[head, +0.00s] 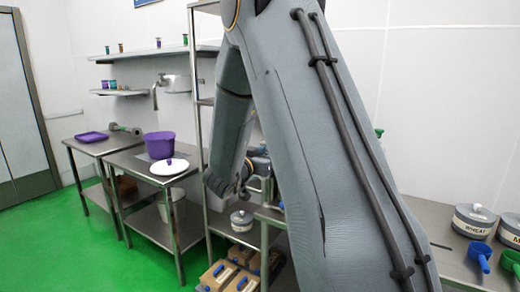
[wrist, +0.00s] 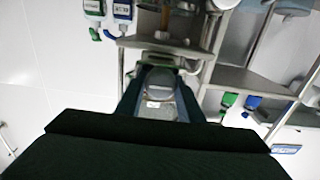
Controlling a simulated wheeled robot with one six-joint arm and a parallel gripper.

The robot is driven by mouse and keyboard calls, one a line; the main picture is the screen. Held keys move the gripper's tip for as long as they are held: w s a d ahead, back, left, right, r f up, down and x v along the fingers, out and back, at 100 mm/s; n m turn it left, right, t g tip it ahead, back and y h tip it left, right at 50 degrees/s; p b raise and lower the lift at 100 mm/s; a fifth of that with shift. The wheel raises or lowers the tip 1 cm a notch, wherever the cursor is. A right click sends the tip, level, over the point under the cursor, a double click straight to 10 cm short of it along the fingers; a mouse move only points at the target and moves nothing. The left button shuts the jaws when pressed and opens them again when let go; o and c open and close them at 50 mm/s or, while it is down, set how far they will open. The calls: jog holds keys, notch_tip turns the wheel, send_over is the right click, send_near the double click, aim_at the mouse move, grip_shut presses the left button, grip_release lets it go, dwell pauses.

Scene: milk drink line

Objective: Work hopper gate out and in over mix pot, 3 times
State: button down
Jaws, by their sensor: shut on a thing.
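In the wrist view, the two dark fingers of my gripper (wrist: 160,95) are closed on a grey rounded thing with a pale label (wrist: 159,82). I cannot tell from its shape whether this is the hopper gate. In the head view my own arm covers the middle, and my fingers and what they hold cannot be made out there. A purple pot (head: 160,146) stands upright on the left steel table, with a white lid (head: 169,167) in front of it. I cannot pick out the hopper or the mix pot for certain.
A purple tray (head: 91,136) lies on the far left table. At right, a canister marked WHEAT (head: 473,220) and a blue scoop (head: 480,254) stand on a steel counter (head: 440,222). Boxes (head: 218,275) sit low near the rack. Green floor at left is clear.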

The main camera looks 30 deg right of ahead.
jog(key=shift+a, duration=0.1)
jog(key=c, duration=1.5)
grip_release()
jog(key=shift+o, duration=1)
jog(key=shift+s+a, duration=0.1)
jog(key=shift+a, duration=0.1)
jog(key=shift+d, duration=0.1)
jog(key=b+v, duration=0.2)
jog(key=v, duration=0.5)
jog(key=shift+s+a+b, duration=0.2)
jog(key=shift+a+b, duration=0.1)
jog(key=shift+a, duration=0.05)
